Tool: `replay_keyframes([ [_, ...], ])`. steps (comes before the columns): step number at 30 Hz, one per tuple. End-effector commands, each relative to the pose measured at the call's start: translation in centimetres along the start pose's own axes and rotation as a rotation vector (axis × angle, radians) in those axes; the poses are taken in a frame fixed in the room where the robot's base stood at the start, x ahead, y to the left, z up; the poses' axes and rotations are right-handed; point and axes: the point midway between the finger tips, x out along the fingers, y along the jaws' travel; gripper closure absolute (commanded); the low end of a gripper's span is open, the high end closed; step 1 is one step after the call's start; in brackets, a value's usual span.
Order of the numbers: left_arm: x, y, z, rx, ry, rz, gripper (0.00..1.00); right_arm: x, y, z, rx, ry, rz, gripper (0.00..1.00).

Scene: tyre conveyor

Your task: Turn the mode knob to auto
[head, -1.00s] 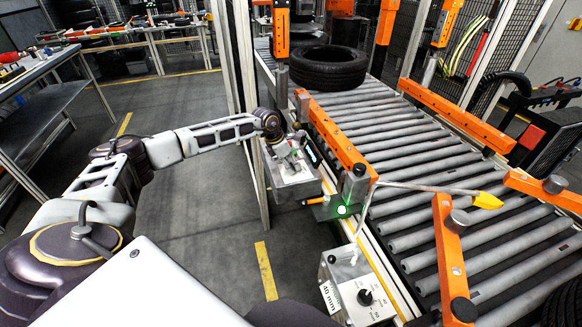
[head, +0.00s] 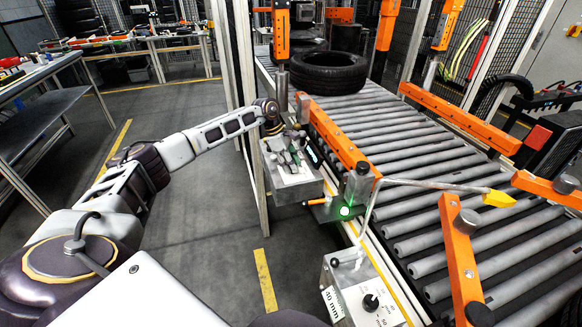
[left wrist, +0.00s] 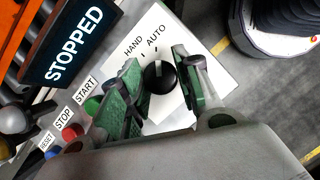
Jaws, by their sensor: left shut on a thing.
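The mode knob (left wrist: 158,77) is black and round, on a white panel with HAND and AUTO labels, in the left wrist view. A pale mark on it seems to point up toward AUTO. My left gripper (left wrist: 157,88) has a green-padded finger on each side of the knob and is shut on it. In the head view my left gripper (head: 290,157) is down at the control box (head: 292,191) beside the conveyor; the knob is too hidden there to make out. My right gripper is in neither view.
The panel carries a STOPPED display (left wrist: 75,47) and START, STOP and RESET buttons, with the red button (left wrist: 72,132) near the left finger. A roller conveyor (head: 420,170) holds a tyre (head: 328,73). Another box (head: 350,290) with a dial stands nearer. Floor to the left is clear.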

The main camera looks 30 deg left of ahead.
Motion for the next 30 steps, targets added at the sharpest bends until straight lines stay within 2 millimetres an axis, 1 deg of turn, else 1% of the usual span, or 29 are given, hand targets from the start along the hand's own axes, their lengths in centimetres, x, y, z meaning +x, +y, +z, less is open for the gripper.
replay_keyframes([
  [3,0.0,0.1,-0.1,0.035,-0.001,-0.013,0.91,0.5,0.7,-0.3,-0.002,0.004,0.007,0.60],
  [9,-0.1,0.1,-0.1,0.071,0.000,-0.027,0.91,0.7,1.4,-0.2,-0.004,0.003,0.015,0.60],
  [22,-0.1,0.1,0.0,0.078,0.001,-0.030,0.91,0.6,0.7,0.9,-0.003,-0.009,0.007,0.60],
  [23,-0.1,0.1,0.0,0.078,0.001,-0.030,0.63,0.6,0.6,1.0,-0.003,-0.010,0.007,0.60],
  [27,-0.1,0.1,0.0,0.078,0.001,-0.030,0.45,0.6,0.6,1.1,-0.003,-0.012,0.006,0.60],
  [30,-0.1,0.1,0.0,0.078,0.001,-0.031,0.45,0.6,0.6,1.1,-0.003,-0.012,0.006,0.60],
])
